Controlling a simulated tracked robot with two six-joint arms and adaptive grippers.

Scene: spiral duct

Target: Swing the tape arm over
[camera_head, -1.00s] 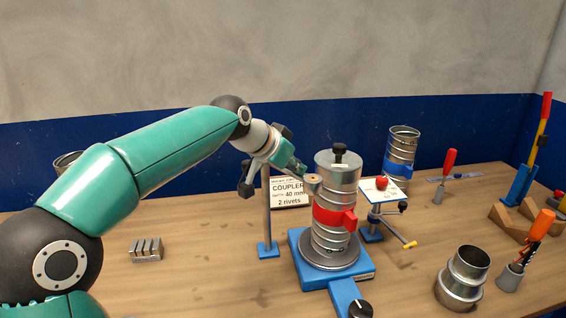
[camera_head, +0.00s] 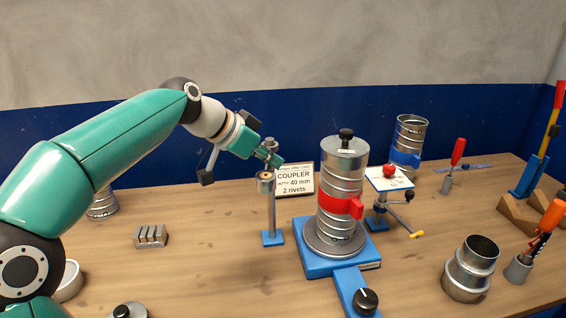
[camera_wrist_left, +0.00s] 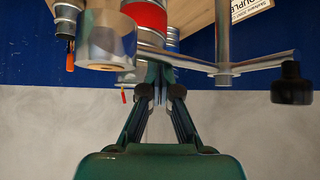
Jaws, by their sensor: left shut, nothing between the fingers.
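The tape arm stands on a metal post (camera_head: 271,215) with a small blue base, left of the duct (camera_head: 340,185). Its tape roll (camera_head: 265,187) is near the post top, apart from the duct. In the left wrist view the roll (camera_wrist_left: 108,40), crossbar (camera_wrist_left: 190,62) and a black knob (camera_wrist_left: 290,86) show. My left gripper (camera_head: 276,161) is shut and empty, close above the roll. The fingertips (camera_wrist_left: 157,82) lie near the crossbar; I cannot tell if they touch. The duct has a red band and stands on a blue turntable base. My right gripper is not in view.
A coupler sign (camera_head: 296,180) stands behind the post. A small stand with a red knob (camera_head: 390,171) is right of the duct. A slotted metal block (camera_head: 151,236) lies left. A metal coupler (camera_head: 470,270) stands front right. The table between block and post is clear.

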